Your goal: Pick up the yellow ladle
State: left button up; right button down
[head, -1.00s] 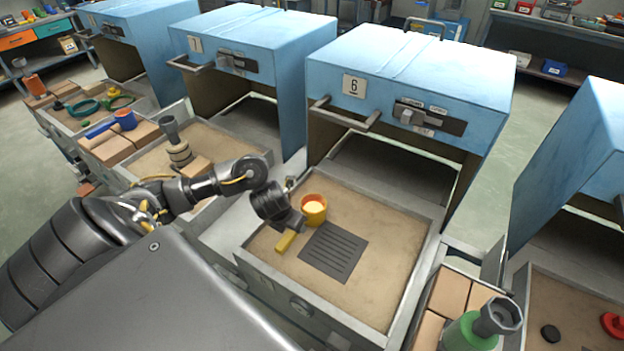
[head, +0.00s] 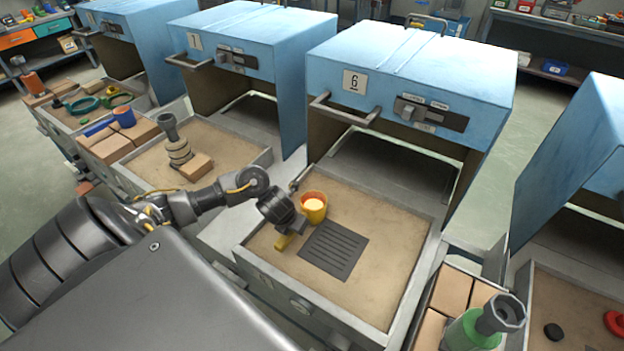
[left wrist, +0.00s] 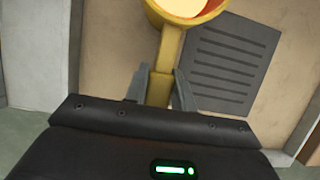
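The yellow ladle (head: 316,213) is at the left of the sandy tray in front of the oven marked 6. Its cup has an orange inside and pale contents. Its handle runs toward the tray's near left side. My left gripper (head: 287,236) is down at the handle and hides part of it in the head view. In the left wrist view the fingers of the gripper (left wrist: 161,90) lie close against both sides of the yellow handle (left wrist: 167,60), with the cup beyond them. Any lift off the tray cannot be told. My right gripper is not in view.
A dark slotted plate (head: 333,250) lies right beside the ladle. The tray has raised grey walls (head: 405,300). The blue oven (head: 420,75) stands open behind. Tan bricks and a green cylinder (head: 467,332) sit at the lower right. The tray's right part is bare.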

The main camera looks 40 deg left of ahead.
pick_arm(q)
grip_shut()
jog(key=shift+w+r, duration=0.1)
jog(key=shift+r, duration=0.4)
notch_tip(320, 180, up, 3)
jog(key=shift+f+p, duration=0.1)
jog(key=shift+p, duration=0.35)
jog(key=s+a+r+b, duration=0.5)
jog(key=s+a+r, duration=0.4)
jog(key=s+a, duration=0.1)
jog(key=shift+r, duration=0.1)
